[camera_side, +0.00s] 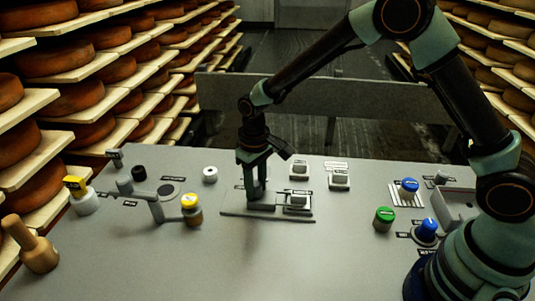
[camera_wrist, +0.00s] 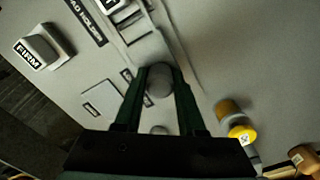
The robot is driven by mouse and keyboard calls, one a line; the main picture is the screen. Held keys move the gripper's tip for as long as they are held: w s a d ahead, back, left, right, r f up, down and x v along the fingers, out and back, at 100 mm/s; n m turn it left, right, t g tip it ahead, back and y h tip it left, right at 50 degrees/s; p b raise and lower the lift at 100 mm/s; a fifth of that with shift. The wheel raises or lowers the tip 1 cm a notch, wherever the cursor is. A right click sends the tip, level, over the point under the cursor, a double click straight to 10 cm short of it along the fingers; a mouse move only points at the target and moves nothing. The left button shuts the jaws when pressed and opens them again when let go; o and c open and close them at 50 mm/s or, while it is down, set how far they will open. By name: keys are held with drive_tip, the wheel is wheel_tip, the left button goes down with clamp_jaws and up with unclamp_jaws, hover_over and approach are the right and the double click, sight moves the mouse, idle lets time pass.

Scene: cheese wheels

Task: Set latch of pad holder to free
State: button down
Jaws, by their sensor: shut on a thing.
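The pad holder (camera_side: 268,216) is a flat grey plate near the middle of the bench in the side view. A labelled pale block (camera_side: 298,200) sits at its right end. In the wrist view, a black "PAD HOLDER" label (camera_wrist: 87,22) lies beside its rail (camera_wrist: 140,40). My gripper (camera_side: 257,198) points down over the left part of the plate. In the wrist view my gripper (camera_wrist: 160,82) is shut on a rounded grey knob (camera_wrist: 159,80), which looks like the latch. The fingers hide its sides, and the latch's setting words are too small to read.
Two labelled pale blocks (camera_side: 299,170) (camera_side: 339,178) stand behind the holder. A yellow-topped knob (camera_side: 191,207) stands close at left, also in the wrist view (camera_wrist: 236,125). Green (camera_side: 384,218) and blue (camera_side: 408,188) knobs stand at right. Cheese shelves (camera_side: 70,100) line the left side.

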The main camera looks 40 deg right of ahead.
drive_tip(key=shift+w+a, duration=2)
drive_tip(key=shift+w, duration=0.05)
drive_tip(key=shift+r, duration=0.1)
drive_tip(key=c, duration=0.5)
unclamp_jaws()
drive_tip(key=shift+s, duration=0.1)
wheel_tip(320, 180, up, 12)
